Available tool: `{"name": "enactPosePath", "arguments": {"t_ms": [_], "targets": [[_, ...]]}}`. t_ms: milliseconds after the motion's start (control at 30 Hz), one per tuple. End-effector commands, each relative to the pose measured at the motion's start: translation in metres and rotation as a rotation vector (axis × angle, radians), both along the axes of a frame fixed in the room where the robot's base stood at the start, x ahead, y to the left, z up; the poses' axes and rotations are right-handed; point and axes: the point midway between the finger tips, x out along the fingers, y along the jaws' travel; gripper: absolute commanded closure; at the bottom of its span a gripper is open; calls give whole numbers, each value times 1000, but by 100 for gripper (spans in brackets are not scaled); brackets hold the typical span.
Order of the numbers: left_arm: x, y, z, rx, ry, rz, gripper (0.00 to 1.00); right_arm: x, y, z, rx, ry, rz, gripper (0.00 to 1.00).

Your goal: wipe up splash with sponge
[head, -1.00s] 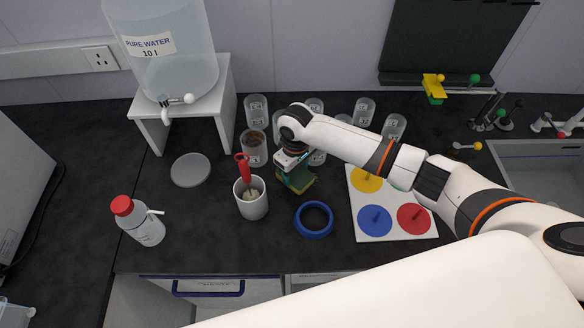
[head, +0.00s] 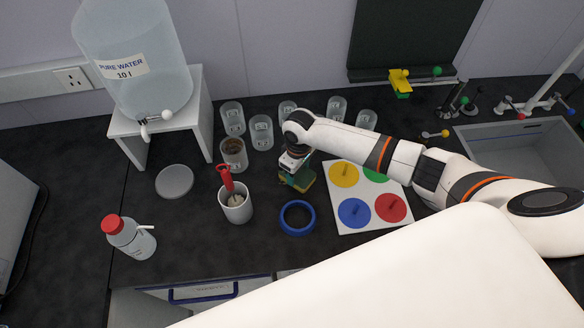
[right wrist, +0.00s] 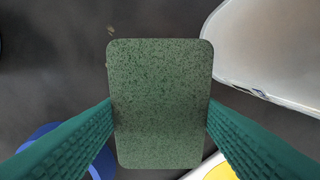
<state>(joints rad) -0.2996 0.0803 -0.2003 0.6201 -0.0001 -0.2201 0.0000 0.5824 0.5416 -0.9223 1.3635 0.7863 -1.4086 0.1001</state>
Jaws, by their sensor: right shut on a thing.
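The green sponge (head: 303,186) is in my right gripper (head: 296,170), low over the dark bench, between the white cup and the colored board. In the right wrist view the sponge's speckled green face (right wrist: 160,105) lies between both green fingers, which are shut on its sides. I cannot tell whether the sponge touches the bench. No splash is clear in the head view; the sponge and arm may hide it. A small pale fleck (right wrist: 110,31) shows on the bench near the sponge's upper left corner in the wrist view. My left gripper is out of view.
A blue ring (head: 284,221) lies in front of the sponge. A white cup (head: 237,209) with a red-handled tool stands left, and a board (head: 345,223) with colored discs right. Several clear beakers (head: 262,132) stand behind. A red-capped bottle (head: 132,241) stands front left.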

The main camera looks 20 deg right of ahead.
Motion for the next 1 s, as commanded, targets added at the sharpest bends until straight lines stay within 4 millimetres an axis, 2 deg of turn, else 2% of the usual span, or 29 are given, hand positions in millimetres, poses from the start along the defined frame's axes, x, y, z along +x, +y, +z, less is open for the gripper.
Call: {"name": "enactPosePath", "arguments": {"t_ms": [100,267,600,1000], "targets": [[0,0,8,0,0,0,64,-2,-3,1,-6,6,-2,61],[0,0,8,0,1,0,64,0,1,0,-5,5,-1,61],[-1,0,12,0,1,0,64,8,30,2,-2,3,0,61],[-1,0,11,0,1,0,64,14,49,1,-1,3,1,61]]}}
